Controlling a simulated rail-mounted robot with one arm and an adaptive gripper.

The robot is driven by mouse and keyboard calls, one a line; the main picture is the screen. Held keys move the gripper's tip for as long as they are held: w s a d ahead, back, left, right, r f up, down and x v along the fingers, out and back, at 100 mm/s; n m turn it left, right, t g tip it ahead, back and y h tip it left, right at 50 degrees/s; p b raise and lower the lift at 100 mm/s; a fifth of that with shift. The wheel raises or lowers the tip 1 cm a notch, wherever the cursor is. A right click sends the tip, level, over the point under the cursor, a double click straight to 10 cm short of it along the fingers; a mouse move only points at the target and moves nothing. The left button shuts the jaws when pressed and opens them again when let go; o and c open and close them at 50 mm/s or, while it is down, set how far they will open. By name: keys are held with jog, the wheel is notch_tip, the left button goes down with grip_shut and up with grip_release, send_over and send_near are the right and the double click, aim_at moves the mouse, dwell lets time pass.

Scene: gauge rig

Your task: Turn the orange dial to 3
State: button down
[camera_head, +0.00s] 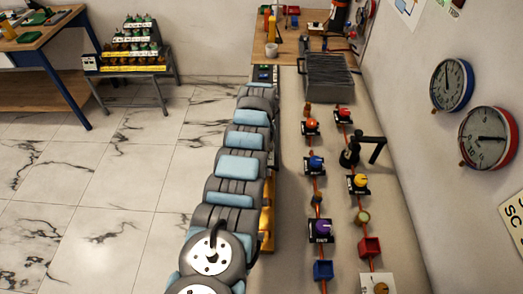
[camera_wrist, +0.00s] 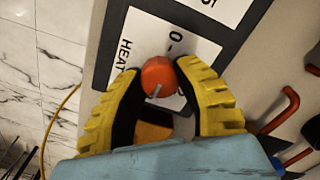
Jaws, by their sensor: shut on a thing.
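The orange dial (camera_wrist: 158,74) sits in the middle of the wrist view, on a white plate (camera_wrist: 140,38) with a black border. A pale pointer line shows on the dial's near side, slanting toward the bottom of the picture. The plate reads "HEAT" in part, and a "0" shows above the dial; no 3 can be read. My gripper (camera_wrist: 160,69) has its yellow, ribbed fingers shut on the dial, one on each side. In the head view my arm reaches away along the bench, and I cannot make out the gripper or this dial there.
Several coloured knobs, such as a blue one (camera_head: 315,162) and a yellow one (camera_head: 360,181), stand on the bench right of my arm. A black post with a bar (camera_head: 366,147) rises among them. A ribbed grey box (camera_head: 328,78) stands beyond. Two gauges (camera_head: 488,138) hang on the wall.

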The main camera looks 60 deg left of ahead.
jog(key=shift+f, duration=0.1)
jog(key=c, duration=0.7)
grip_release()
jog(key=shift+o, duration=0.2)
notch_tip(320, 180, up, 12)
dwell(0.6)
